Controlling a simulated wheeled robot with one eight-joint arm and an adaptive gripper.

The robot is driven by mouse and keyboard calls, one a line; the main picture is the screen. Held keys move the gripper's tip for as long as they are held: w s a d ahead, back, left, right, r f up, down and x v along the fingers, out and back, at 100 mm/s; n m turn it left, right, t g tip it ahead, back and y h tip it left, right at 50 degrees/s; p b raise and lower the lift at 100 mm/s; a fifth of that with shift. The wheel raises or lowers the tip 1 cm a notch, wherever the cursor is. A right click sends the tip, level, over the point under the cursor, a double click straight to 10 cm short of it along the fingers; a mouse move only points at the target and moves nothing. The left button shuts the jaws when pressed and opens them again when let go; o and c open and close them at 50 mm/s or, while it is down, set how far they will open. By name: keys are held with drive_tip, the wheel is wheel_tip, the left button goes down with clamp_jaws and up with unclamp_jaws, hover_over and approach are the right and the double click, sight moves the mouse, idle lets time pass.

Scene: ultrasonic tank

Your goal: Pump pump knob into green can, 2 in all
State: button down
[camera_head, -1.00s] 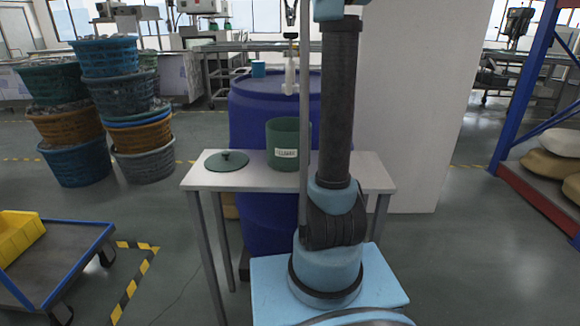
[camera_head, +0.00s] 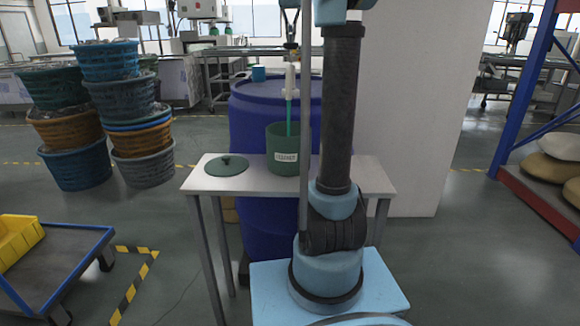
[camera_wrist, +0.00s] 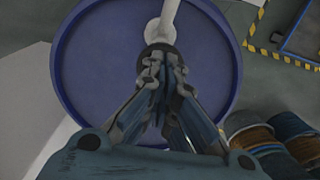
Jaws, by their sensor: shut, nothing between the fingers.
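The pump knob (camera_head: 291,46) is a small dark cap on top of a white pump on the blue drum (camera_head: 262,110). My gripper (camera_head: 290,30) is directly above the knob, its closed fingertips at or very near the knob's top. In the wrist view the shut fingers (camera_wrist: 160,58) point at the knob, which they largely cover, with the white spout (camera_wrist: 170,12) beyond them. A teal stream runs from the white nozzle (camera_head: 290,80) down into the open green can (camera_head: 284,160), which bears a white label. The can's inside bottom is hidden.
The can stands on a small white table (camera_head: 257,182) in front of the drum. A round green lid (camera_head: 227,166) with a knob lies left of it. Stacked baskets (camera_head: 75,165) are at left, a pale wall (camera_head: 405,120) at right.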

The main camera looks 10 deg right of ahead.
sight(291, 44)
drive_tip(key=shift+f, duration=1.55)
drive_tip(key=shift+r, duration=3.4)
wheel_tip(291, 44, up, 6)
